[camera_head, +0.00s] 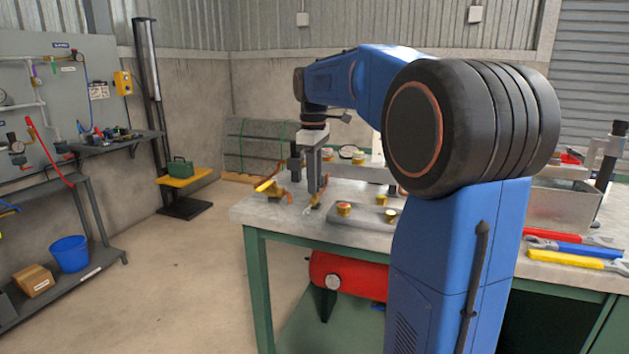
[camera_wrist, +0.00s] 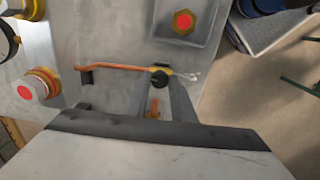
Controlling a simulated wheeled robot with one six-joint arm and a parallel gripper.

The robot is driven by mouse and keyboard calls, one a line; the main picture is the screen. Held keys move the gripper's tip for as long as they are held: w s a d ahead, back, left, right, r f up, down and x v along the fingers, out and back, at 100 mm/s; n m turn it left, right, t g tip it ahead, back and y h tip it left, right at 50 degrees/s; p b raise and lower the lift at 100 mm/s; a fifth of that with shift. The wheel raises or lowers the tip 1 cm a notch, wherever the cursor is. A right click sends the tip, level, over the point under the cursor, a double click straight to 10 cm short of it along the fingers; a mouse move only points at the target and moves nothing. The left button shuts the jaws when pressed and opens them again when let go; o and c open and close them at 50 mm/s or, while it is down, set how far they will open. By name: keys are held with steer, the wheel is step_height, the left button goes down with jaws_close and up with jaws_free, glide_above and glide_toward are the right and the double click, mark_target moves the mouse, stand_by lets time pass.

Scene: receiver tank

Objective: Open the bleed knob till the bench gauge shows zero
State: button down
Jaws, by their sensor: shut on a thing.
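My gripper (camera_wrist: 159,88) reaches down over the left end of the bench, also in the head view (camera_head: 316,192). Its two fingers are shut on a small dark knob (camera_wrist: 159,77) with a brass-yellow part beside it, which I take for the bleed knob. A copper pipe (camera_wrist: 115,67) runs left from it. In the head view the fingers largely hide the knob, and brass (camera_head: 315,204) shows at their tips. A round gauge (camera_wrist: 5,42) is cut off at the wrist view's left edge; its reading cannot be made out.
Brass fittings with red tops (camera_head: 344,208) stand on a plate to the right. A red tank (camera_head: 348,277) with a small round dial lies under the bench (camera_head: 240,211). Wrenches (camera_head: 575,252) lie at the right.

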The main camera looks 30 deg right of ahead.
stand_by(0.4)
steer(key=c, duration=1.5)
jaws_free()
steer(key=r, duration=1.7)
steer(key=shift+s+a+r, duration=0.2)
steer(key=shift+s+a, duration=0.05)
steer(key=shift+a, duration=0.05)
